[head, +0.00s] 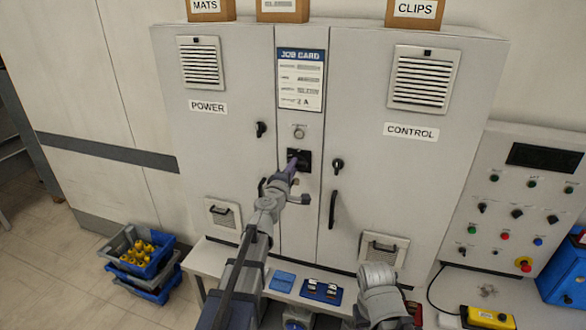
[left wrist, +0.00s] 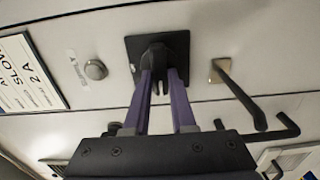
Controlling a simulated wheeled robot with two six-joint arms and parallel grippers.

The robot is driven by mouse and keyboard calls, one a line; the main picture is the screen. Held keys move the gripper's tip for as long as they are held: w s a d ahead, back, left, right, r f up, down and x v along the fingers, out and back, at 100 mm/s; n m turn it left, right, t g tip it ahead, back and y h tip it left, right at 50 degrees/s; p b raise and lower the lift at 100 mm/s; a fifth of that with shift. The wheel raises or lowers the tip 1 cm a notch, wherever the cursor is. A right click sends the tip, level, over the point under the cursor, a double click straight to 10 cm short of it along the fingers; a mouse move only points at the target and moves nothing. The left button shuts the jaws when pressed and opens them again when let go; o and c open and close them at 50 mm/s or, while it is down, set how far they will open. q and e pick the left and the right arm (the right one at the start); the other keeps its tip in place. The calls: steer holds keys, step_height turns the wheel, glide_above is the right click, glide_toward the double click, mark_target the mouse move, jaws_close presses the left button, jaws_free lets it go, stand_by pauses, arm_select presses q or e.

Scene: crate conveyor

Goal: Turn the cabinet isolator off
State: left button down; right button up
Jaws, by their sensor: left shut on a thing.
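The cabinet isolator (head: 305,156) is a black rotary switch on a square black plate, in the narrow middle panel of the grey cabinet (head: 250,75). It also shows at the top of the left wrist view (left wrist: 178,44). My left gripper (head: 293,166) reaches up to it from below. In the left wrist view its two purple fingers (left wrist: 161,82) are on either side of the black knob and shut on it. The fingers partly hide the knob, and I cannot read its position. My right gripper is not in view.
A round lock (head: 299,132) and a job card (head: 301,80) are above the isolator. Door handles (head: 333,209) stick out beside it. A bench holds blue pieces (head: 321,291). A control desk (head: 520,205) stands right, and blue crates (head: 147,262) are on the floor left.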

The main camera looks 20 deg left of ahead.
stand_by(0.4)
arm_select(q)
steer(key=c, duration=0.7)
jaws_free()
steer(key=shift+c, duration=0.2)
steer(key=s, duration=0.7)
steer(key=shift+s+a, duration=0.15)
steer(key=shift+s, duration=0.25)
